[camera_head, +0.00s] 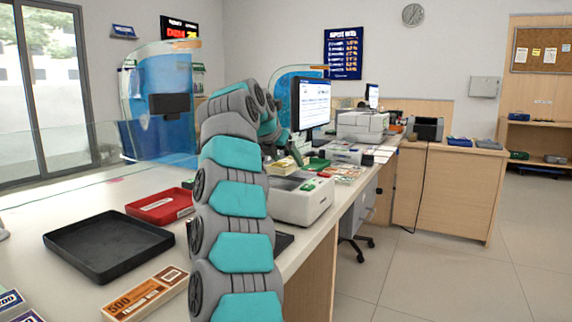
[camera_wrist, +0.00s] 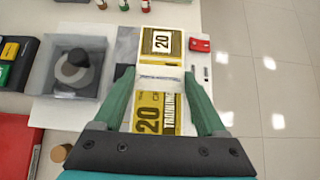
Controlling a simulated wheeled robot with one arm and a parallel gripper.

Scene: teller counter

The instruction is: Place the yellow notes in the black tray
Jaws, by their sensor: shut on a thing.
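The yellow notes (camera_wrist: 157,112), printed with 20 and TRAINING, show between the fingers of my gripper (camera_wrist: 160,74) in the wrist view. My gripper is shut on yellow notes. In the head view a yellow bundle (camera_head: 283,166) shows at my gripper, by the white machine, and my arm partly hides the area. The black tray (camera_head: 108,244) lies empty on the near left of the counter, well apart from my gripper.
A red tray (camera_head: 161,206) lies behind the black tray. Orange note bundles (camera_head: 146,293) lie in front of it. The white machine (camera_head: 300,198) stands right of my arm. A glass screen (camera_head: 60,165) runs along the counter's far side. A monitor (camera_head: 312,103) stands farther back.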

